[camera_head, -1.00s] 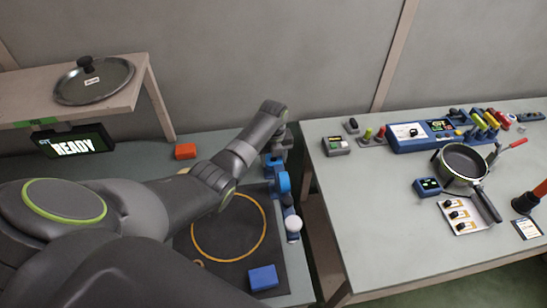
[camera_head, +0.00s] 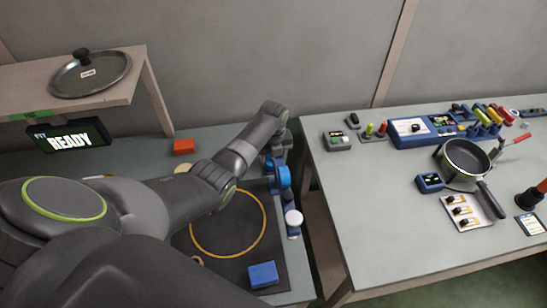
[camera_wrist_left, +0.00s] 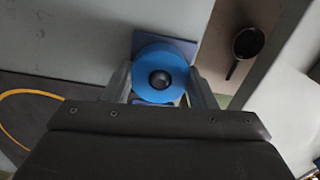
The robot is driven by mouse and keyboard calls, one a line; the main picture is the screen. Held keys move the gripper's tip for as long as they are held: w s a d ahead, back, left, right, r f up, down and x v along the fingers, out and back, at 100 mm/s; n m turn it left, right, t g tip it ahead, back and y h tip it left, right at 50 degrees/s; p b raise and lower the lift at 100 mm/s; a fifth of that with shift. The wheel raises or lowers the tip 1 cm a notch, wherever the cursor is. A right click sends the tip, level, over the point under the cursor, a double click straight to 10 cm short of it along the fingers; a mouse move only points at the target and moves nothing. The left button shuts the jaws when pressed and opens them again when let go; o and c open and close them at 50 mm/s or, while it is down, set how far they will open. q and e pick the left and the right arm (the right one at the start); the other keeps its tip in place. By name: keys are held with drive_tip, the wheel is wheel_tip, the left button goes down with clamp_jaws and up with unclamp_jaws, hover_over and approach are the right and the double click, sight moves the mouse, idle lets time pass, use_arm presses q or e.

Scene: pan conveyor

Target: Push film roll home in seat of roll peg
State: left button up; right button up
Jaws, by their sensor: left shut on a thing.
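The blue film roll (camera_wrist_left: 148,62) shows in the left wrist view as a disc between the two fingers of my left gripper (camera_wrist_left: 160,84), which is shut on it. A dark round peg end (camera_wrist_left: 160,80) shows in the roll's centre; how deep the roll sits on it cannot be told. A blue-grey plate (camera_wrist_left: 182,44) lies behind the roll. In the head view my left arm reaches over the left bench, and the blue roll (camera_head: 282,179) shows below its wrist at the bench's right edge. The fingers are mostly hidden there. My right gripper is not in view.
A dark mat with an orange ring (camera_head: 263,232) and a blue block (camera_head: 263,275) lie beside the arm. A white-topped cylinder (camera_head: 293,218) stands near the roll. A gap separates the right bench, with a pan (camera_head: 466,160). An orange block (camera_head: 184,146) lies behind.

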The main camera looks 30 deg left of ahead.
use_arm(q)
drive_tip(key=shift+f, duration=0.15)
drive_tip(key=o, duration=1)
drive_tip(key=shift+o, duration=0.2)
wheel_tip(320, 180, up, 18)
drive_tip(key=shift+f+p, duration=0.25)
drive_tip(key=shift+p, duration=0.05)
